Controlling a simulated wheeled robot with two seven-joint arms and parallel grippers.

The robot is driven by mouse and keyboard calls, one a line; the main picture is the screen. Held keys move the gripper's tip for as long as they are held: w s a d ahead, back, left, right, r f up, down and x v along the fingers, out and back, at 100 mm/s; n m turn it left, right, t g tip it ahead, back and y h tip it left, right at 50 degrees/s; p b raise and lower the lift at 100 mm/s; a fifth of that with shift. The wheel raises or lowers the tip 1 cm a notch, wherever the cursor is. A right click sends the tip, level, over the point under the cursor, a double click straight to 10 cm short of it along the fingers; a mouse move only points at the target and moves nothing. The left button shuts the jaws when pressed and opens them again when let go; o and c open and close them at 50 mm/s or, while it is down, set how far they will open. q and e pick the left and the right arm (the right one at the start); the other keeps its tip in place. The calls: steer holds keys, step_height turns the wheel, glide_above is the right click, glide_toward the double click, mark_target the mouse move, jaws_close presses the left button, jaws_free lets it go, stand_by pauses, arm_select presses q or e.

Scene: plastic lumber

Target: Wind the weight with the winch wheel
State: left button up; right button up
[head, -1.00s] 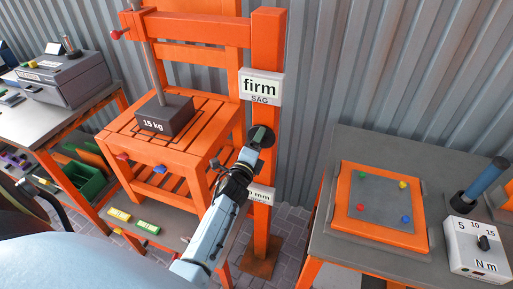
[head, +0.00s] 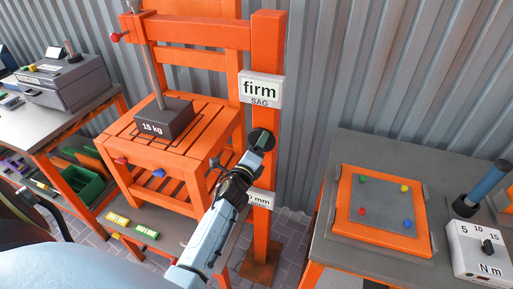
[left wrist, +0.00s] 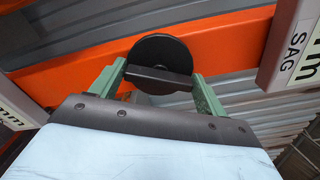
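The winch wheel is a dark disc (head: 257,134) on the side of the orange upright post (head: 264,190). In the left wrist view the wheel (left wrist: 160,50) has a dark bar across its face. My left gripper (left wrist: 159,78) has one green finger at each end of this bar, seemingly touching it; in the head view it (head: 262,143) is at the wheel. The dark weight (head: 165,119), marked 15 kg, is at the slatted orange stool seat (head: 205,128), under a grey rod (head: 154,70). My right gripper is out of view.
A sign reading "firm SAG" (head: 261,89) is on the post above the wheel, and a lower sign (head: 261,199) is partly hidden by my arm. A grey table (head: 400,155) with an orange-framed panel (head: 385,211) stands right. A bench with a grey box (head: 68,84) stands left.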

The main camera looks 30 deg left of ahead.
arm_select(q)
steer(key=o, duration=0.4)
steer(key=shift+c, duration=0.2)
steer(key=v, duration=1.3)
steer(key=shift+s+b, duration=0.25)
steer(key=shift+b, duration=0.1)
